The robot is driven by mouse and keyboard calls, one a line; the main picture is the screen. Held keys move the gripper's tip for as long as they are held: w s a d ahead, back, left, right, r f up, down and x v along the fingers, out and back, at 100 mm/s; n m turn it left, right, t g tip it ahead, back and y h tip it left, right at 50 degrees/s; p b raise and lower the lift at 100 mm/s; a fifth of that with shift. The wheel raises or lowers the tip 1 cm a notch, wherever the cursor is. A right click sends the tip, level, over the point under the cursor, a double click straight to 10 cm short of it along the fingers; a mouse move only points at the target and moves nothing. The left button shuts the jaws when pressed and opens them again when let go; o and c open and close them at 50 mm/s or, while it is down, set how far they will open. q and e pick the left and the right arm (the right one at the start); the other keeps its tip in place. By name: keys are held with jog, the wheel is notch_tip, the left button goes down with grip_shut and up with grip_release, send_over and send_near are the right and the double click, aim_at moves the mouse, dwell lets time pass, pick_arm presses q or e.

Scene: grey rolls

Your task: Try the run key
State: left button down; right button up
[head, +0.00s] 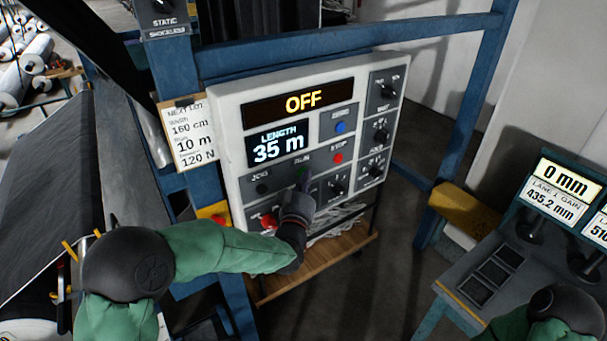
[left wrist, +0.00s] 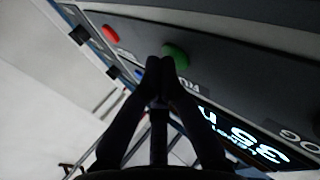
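The control panel (head: 227,115) is a white box on a blue frame. Its upper display (head: 306,102) reads OFF and its lower display (head: 279,144) reads LENGTH 35 m. The green run key (left wrist: 175,55) shows beyond my fingertips in the left wrist view; in the head view my gripper largely hides it. My left gripper (left wrist: 160,66) has its fingers together, empty, with the tips right by the green key. I cannot tell whether they touch it. In the head view the left gripper (head: 301,187) reaches up to the RUN label. My right gripper is out of view.
The red stop key (head: 338,158) sits right of RUN, the blue key (head: 340,127) above it, and the black jog key (head: 262,188) to the left. Several rotary knobs fill the panel's right side. A paper card (head: 188,135) hangs left; another console (head: 500,270) stands right.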

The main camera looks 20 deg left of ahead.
pick_arm(q)
jog(key=shift+s+d, duration=0.5)
jog(key=shift+d, duration=0.1)
dwell(0.3)
jog(key=s+d, duration=0.1)
jog(key=d, duration=0.1)
jog(key=s+d, duration=0.2)
jog(key=shift+b, duration=0.4)
dwell(0.6)
